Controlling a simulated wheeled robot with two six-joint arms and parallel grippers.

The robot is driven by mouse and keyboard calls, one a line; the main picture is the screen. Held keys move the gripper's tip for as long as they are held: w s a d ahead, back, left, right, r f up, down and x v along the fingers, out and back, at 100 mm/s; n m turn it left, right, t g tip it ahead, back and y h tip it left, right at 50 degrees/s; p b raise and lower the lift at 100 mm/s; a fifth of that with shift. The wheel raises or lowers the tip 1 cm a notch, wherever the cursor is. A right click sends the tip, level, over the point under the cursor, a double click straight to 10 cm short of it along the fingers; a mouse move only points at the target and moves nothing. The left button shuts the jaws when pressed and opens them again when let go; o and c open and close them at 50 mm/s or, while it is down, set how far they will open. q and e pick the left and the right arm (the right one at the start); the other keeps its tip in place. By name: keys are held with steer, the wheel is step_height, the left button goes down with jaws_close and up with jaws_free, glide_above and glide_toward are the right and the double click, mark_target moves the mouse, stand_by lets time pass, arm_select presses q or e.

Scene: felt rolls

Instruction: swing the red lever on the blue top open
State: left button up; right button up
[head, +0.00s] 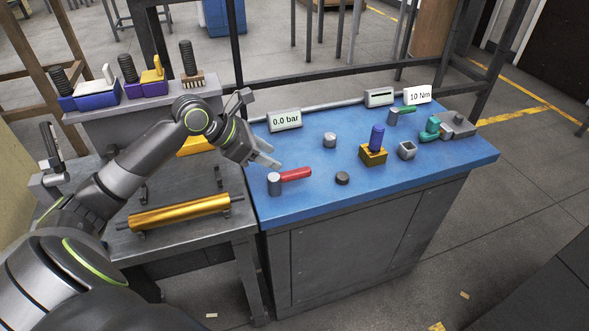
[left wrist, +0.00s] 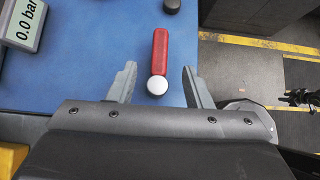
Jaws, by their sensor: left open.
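The red lever (head: 296,174) lies over the blue top (head: 325,205) near its front left corner. It points right from a short grey post (head: 274,184). My left gripper (head: 268,162) is open just above and behind the post, with nothing in it. In the left wrist view the red lever (left wrist: 161,52) runs away from its pale round post top (left wrist: 157,85). The post top lies between the two spread fingers of my left gripper (left wrist: 158,88), and neither finger appears to touch it. My right gripper is not in view.
A dark round knob (head: 342,178) and a grey cylinder (head: 330,140) stand near the lever. A gold block with a blue peg (head: 373,155) is further right. A 0.0 bar display (head: 285,120) stands at the back. A gold roll (head: 186,212) lies on the grey bench at left.

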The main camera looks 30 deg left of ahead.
mark_target(298, 171)
arm_select(q)
steer(key=x, duration=0.9)
steer(key=shift+w+d+f+b, duration=0.1)
steer(key=shift+f+b, duration=0.05)
steer(key=shift+b, duration=0.2)
jaws_close()
